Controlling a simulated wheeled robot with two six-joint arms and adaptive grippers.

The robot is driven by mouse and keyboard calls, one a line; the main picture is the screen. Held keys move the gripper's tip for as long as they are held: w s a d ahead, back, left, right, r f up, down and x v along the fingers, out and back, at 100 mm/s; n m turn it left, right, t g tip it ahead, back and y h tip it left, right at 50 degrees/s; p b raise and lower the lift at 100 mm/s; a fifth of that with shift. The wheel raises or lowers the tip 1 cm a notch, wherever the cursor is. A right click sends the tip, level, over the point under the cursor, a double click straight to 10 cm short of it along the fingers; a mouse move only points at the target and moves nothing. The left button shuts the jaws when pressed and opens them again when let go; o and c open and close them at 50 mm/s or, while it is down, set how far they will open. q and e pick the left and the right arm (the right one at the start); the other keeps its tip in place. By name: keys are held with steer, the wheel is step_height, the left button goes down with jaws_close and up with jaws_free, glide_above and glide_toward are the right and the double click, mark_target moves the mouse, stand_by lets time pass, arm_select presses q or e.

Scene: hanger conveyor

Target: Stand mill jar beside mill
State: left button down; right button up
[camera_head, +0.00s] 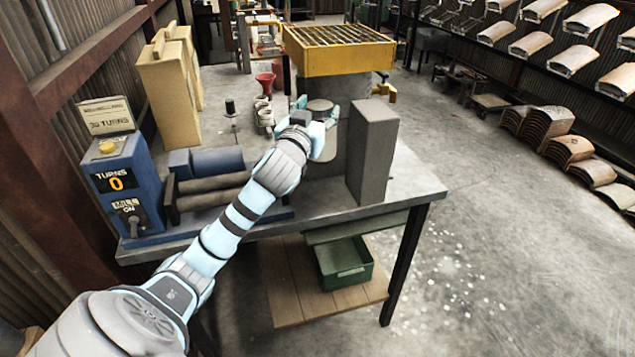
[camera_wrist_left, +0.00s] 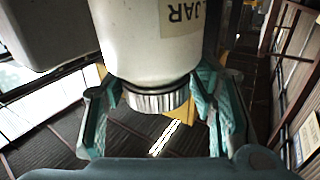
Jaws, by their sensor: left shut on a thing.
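The mill is a blue unit at the left of the table, with a control box (camera_head: 120,180) showing TURNS 0 and MILL ON and dark horizontal rollers (camera_head: 212,182) beside it. My left arm reaches across the table past the mill. My left gripper (camera_head: 318,112) is at the back of the table, right of the mill. In the left wrist view the jar (camera_wrist_left: 150,40) is white with a JAR label, and its ribbed metal end (camera_wrist_left: 156,99) sits between the fingers, which are shut on it. In the head view the jar is largely hidden by the gripper.
A tall grey block (camera_head: 371,150) stands just right of the gripper. A yellow-rimmed grate box (camera_head: 338,58) rises behind it. A red funnel (camera_head: 265,82) and small cups are at the back. A green bin (camera_head: 343,262) sits on the lower shelf. The table's front right corner is clear.

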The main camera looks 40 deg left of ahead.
arm_select(q)
step_height(320, 180, down, 9)
steer(key=shift+w+b, duration=0.1)
steer(key=shift+b, duration=0.95)
step_height(320, 180, down, 6)
steer(key=shift+d+r+b, duration=0.1)
steer(key=shift+r+b, duration=0.15)
steer(key=shift+b, duration=0.65)
steer(key=c, duration=0.9)
jaws_free()
steer(key=shift+c, duration=0.2)
steer(key=shift+s, duration=0.2)
steer(key=v, duration=1.1)
steer(key=shift+s+d+p, duration=0.2)
steer(key=shift+s+p, duration=0.15)
